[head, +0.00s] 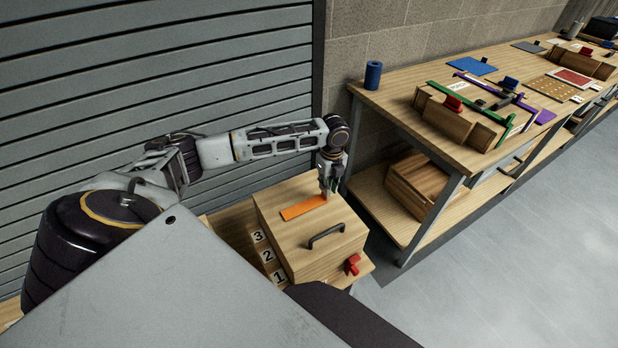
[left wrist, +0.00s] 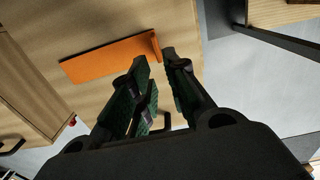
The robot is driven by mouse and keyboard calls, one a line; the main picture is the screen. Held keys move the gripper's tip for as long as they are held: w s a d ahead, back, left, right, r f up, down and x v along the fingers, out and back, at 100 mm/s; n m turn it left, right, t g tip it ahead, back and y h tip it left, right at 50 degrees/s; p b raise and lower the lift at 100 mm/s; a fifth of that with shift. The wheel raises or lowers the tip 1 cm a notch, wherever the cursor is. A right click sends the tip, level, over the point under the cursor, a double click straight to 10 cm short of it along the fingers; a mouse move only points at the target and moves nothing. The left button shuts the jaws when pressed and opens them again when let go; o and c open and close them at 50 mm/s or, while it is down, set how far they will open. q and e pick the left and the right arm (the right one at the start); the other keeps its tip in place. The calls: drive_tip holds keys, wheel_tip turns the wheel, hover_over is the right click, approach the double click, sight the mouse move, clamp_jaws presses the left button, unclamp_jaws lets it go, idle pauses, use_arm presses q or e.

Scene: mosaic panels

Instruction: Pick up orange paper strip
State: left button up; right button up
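The orange paper strip (head: 303,208) lies flat on top of a wooden box (head: 285,235). In the left wrist view the strip (left wrist: 105,60) has a small upright tab at its right end. My left gripper (head: 326,192) points down at the right end of the strip. In the left wrist view its two fingers (left wrist: 156,58) are apart, with the tab close to the gap between their tips. I cannot tell whether they touch it. My right gripper is not in view.
A workbench (head: 390,98) with several panels and a blue cylinder (head: 373,75) stands to the right. A grey shutter (head: 160,70) is behind.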

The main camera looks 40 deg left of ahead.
use_arm(q)
drive_tip(key=shift+f, duration=0.3)
drive_tip(key=shift+a+f, duration=0.15)
drive_tip(key=shift+f, duration=0.4)
drive_tip(key=f, duration=0.2)
drive_tip(key=shift+w+a+f, duration=0.1)
drive_tip(key=shift+a+f, duration=0.1)
drive_tip(key=shift+f, duration=0.75)
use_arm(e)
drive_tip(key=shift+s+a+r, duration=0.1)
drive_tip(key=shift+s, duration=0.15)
use_arm(q)
clamp_jaws()
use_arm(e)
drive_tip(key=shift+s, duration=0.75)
